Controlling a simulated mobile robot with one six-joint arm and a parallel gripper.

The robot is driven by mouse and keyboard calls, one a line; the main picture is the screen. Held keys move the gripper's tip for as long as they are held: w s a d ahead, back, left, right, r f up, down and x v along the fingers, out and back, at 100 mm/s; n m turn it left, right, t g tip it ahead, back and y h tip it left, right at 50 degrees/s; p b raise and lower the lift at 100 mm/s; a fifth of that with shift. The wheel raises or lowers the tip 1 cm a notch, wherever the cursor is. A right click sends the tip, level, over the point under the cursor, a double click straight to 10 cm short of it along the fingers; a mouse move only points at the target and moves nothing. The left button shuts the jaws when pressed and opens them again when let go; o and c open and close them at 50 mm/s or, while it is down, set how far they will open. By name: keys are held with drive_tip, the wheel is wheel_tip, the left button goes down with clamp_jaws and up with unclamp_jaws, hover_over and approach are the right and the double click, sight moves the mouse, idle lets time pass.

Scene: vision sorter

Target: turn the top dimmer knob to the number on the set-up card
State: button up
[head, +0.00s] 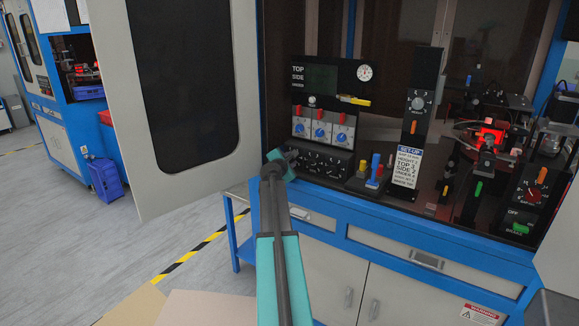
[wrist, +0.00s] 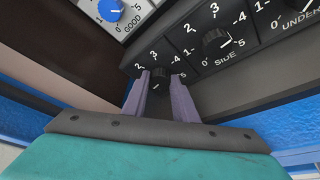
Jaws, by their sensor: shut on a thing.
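The dimmer panel (head: 325,162) is a black box with a row of dials under the blue-knobbed unit. In the wrist view, my gripper (wrist: 160,82) is shut on the dark knob (wrist: 160,71) of the leftmost dial, one finger on each side. Its label is hidden; the dials to its right read SIDE (wrist: 216,39) and UNDER. Numbers show around the held knob, but I cannot tell where its pointer stands. In the head view, my gripper (head: 291,155) is at the panel's left end. The white set-up card (head: 404,167) appears to read TOP 3.
Three blue knobs (head: 320,130) sit just above the panel. Red, yellow and blue pieces (head: 374,172) stand to its right, before a black post (head: 420,110) with a dial. An open cabinet door (head: 180,100) hangs at left.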

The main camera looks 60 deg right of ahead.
drive_tip(key=shift+m+b, duration=0.3)
drive_tip(key=shift+b, duration=0.1)
drive_tip(key=shift+f, duration=0.1)
drive_tip(key=o, duration=1)
drive_tip(key=shift+o, duration=0.2)
drive_tip(key=shift+s+a, duration=0.1)
drive_tip(key=b+v, duration=0.1)
drive_tip(key=v, duration=1.2)
drive_tip(key=shift+s+a+b, duration=0.25)
drive_tip(key=shift+b, duration=0.1)
